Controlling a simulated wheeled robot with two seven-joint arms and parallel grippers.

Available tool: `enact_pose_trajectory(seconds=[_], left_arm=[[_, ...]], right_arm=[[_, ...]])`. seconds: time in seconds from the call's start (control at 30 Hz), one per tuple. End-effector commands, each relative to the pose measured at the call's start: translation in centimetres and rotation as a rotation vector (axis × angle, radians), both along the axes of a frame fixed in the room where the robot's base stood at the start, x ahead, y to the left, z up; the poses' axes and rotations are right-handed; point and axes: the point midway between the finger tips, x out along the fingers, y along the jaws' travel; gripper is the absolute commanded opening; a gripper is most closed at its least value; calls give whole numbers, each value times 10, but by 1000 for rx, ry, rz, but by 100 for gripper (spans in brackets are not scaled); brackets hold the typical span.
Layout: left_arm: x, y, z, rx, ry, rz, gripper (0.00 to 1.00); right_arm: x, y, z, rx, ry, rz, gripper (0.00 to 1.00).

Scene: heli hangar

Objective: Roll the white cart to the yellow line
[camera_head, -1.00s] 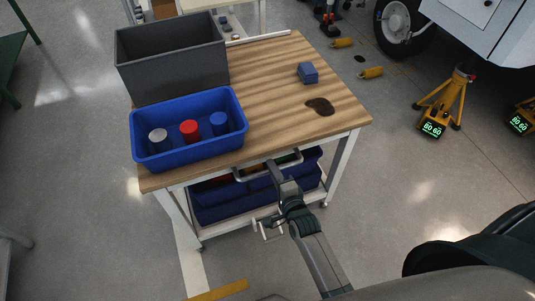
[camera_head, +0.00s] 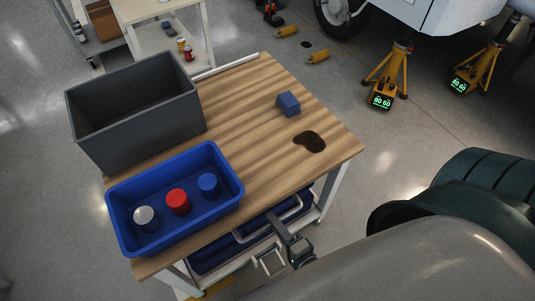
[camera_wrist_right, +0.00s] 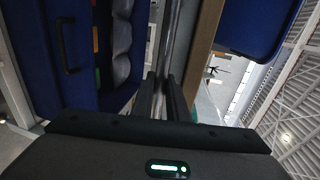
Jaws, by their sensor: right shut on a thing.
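The white cart has a wood top (camera_head: 240,110), a white frame (camera_head: 338,192) and a metal handle (camera_head: 296,211) along its near side. My right gripper (camera_head: 277,226) is at this handle below the top's near edge. In the right wrist view its two dark fingers (camera_wrist_right: 161,92) are shut on the handle bar (camera_wrist_right: 171,40). A short piece of the yellow line (camera_head: 215,291) shows on the floor at the bottom, by the cart's near left corner; the rest is hidden. My left gripper is not in view.
On the cart are a grey crate (camera_head: 140,142), a blue bin (camera_head: 232,207) with several cans, a blue block (camera_head: 288,104) and a dark spill (camera_head: 309,141). A white table (camera_head: 160,38) stands behind. Yellow jacks (camera_head: 388,73) and a white vehicle (camera_head: 440,14) are at upper right.

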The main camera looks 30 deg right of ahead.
Motion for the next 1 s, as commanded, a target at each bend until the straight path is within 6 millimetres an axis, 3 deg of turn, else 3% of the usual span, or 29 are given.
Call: enact_pose_trajectory(seconds=[0.47,0.5,0.57,1.0], left_arm=[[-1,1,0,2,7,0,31],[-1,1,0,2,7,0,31],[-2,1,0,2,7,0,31],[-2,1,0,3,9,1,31]], right_arm=[[-6,-1,-1,-1,1,0,0],[-6,-1,-1,-1,1,0,16],[-6,0,-1,-1,1,0,31],[-5,0,0,0,-2,0,32]])
